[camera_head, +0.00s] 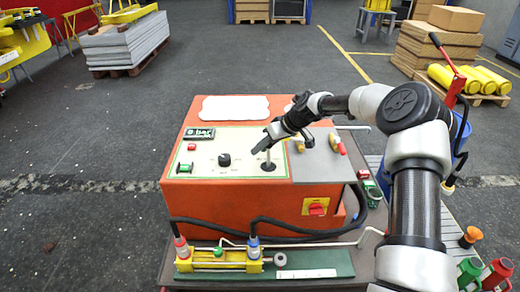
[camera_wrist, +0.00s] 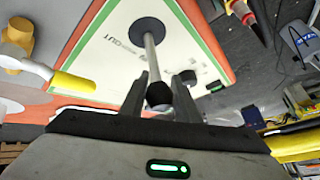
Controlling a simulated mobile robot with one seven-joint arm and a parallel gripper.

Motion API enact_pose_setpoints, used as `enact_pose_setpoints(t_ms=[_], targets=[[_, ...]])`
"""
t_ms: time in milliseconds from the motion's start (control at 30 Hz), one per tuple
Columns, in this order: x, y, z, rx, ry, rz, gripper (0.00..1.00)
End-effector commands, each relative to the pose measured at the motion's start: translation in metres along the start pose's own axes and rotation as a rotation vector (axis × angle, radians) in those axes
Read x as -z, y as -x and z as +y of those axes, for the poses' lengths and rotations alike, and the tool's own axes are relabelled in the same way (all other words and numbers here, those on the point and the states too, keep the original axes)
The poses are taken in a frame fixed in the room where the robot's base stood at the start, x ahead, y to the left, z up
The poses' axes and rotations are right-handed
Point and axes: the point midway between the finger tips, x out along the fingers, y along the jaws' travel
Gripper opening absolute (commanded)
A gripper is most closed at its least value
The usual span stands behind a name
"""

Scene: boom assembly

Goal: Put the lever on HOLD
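The lever (camera_head: 268,158) is a thin grey rod rising from a round black base on the white panel of the orange box. In the wrist view the lever (camera_wrist: 151,55) runs from its black base to a dark knob at its near end. My gripper (camera_head: 263,144) is at the lever's top, coming from the upper right. In the wrist view my gripper (camera_wrist: 164,82) has its two fingers apart, one on each side of the knob, with a gap visible on the right. The small print around the lever is too small to read for HOLD.
A black rotary knob (camera_head: 224,159) and a small red button (camera_head: 191,147) are left of the lever on the panel. A grey plate (camera_head: 318,162) with red-and-yellow fittings lies right of it. Hoses and a green-based cylinder (camera_head: 220,257) are in front of the box.

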Motion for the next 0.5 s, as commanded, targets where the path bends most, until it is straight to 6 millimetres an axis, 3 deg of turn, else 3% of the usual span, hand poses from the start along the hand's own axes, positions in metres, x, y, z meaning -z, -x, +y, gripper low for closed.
enact_pose_setpoints(t_ms=[67,367,500], targets=[[0.001,0.001,0.001,-0.003,-0.001,0.001,0.43],[0.001,0.001,0.000,-0.001,-0.001,0.002,0.43],[0.002,0.012,0.000,-0.002,-0.001,0.003,0.43]])
